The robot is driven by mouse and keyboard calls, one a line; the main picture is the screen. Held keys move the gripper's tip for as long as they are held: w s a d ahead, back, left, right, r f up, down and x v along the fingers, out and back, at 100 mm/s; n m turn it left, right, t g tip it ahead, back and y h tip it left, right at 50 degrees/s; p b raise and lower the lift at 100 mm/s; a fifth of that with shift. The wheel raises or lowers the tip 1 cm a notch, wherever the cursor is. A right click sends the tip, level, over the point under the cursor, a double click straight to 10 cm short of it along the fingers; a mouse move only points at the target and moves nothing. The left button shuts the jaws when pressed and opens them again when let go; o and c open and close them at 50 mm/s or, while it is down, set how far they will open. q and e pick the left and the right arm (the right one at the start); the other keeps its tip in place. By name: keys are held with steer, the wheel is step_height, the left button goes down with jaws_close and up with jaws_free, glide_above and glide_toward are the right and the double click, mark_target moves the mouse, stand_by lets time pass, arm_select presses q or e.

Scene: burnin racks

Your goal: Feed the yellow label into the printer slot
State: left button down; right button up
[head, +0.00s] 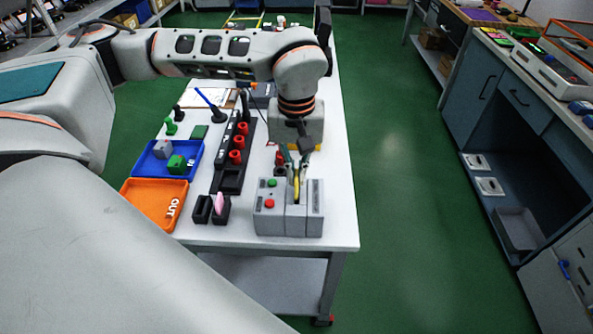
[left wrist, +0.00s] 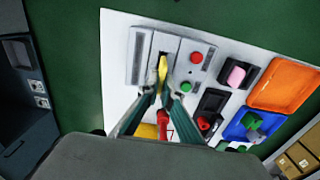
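The grey printer (head: 267,222) stands at the table's near right edge, with a green and a red button on top. In the left wrist view, the printer (left wrist: 190,50) has a raised middle block with a dark slot. My left gripper (head: 297,177) points down over the printer. Its fingers close on the yellow label (left wrist: 163,68), a narrow strip between the fingertips (left wrist: 160,88). The label's far end lies over or at the slot; I cannot tell whether it is inside. My right gripper is not in view.
Left of the printer are a black holder with a pink piece (head: 219,203), an orange OUT tray (head: 140,190), a blue tray (head: 150,168) and a black rack (head: 229,180) with red parts. The white table (head: 338,200) is bare right of the printer.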

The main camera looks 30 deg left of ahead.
arm_select(q)
steer(key=shift+f, duration=0.25)
stand_by(0.3)
steer(key=shift+f+b, duration=1.05)
steer(key=shift+f, duration=0.6)
steer(key=c, duration=2.2)
jaws_free()
step_height(320, 180, up, 12)
steer(key=shift+r, duration=0.1)
